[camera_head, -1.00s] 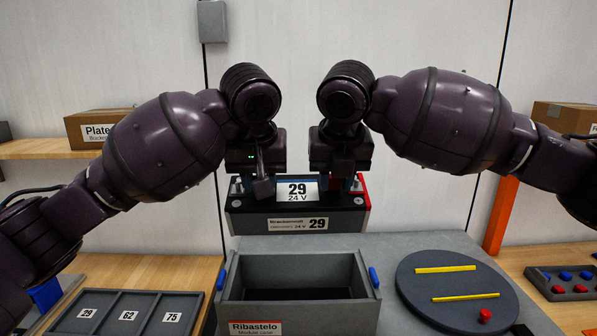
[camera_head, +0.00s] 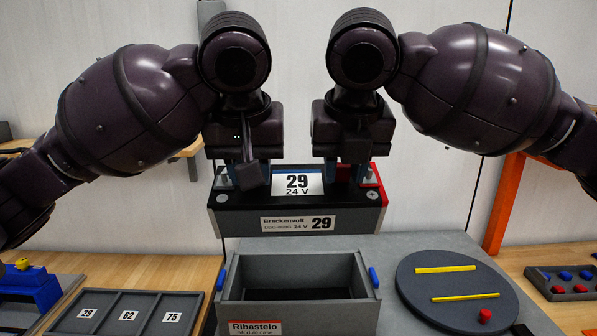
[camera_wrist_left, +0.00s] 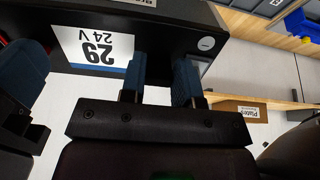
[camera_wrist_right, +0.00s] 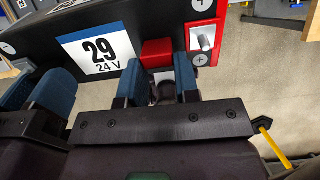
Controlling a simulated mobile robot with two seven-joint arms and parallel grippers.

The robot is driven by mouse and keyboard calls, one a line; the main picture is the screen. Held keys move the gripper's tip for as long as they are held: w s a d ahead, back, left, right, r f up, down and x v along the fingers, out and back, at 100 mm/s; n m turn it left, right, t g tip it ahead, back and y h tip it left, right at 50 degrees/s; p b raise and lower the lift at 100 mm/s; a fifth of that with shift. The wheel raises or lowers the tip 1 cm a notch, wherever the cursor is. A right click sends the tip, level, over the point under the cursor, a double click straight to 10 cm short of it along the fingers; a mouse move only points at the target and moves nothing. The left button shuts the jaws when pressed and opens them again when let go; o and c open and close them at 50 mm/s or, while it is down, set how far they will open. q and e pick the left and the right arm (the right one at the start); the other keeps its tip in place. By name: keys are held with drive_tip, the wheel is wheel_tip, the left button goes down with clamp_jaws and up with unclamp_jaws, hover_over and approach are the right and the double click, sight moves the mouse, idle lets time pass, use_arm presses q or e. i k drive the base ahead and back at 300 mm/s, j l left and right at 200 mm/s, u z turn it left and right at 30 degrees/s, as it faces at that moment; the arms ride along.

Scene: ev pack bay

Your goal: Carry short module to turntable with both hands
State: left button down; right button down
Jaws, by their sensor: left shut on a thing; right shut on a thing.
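The short module (camera_head: 300,221) is a black block labelled 29 and 24 V, with a red right end. It hangs level in the air behind and above the grey module case in the head view. My left gripper (camera_head: 243,176) is shut on its top left part; the blue fingers also show in the left wrist view (camera_wrist_left: 160,82). My right gripper (camera_head: 352,172) is shut on its top right part, beside a red block in the right wrist view (camera_wrist_right: 158,82). What the fingers clasp is mostly hidden. The turntable (camera_head: 455,317) is a dark round disc with two yellow strips and a red knob, at the right.
The open, empty case (camera_head: 254,310) labelled Ribastelo stands in the middle, with blue side latches. A tray (camera_head: 86,325) with slots 29, 62 and 75 is at left. An orange post (camera_head: 503,205) and a tray of red and blue pieces (camera_head: 570,295) are at right.

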sight(454, 281)
drive_tip(key=k+l+z, duration=0.1)
drive_tip(key=l, duration=0.2)
drive_tip(key=k+l+z, duration=0.1)
drive_tip(key=l, duration=0.25)
drive_tip(key=k+l+z, duration=0.1)
drive_tip(key=k+l, duration=0.15)
drive_tip(key=k+l+z, duration=0.15)
drive_tip(key=l, duration=0.25)
drive_tip(key=i, duration=0.05)
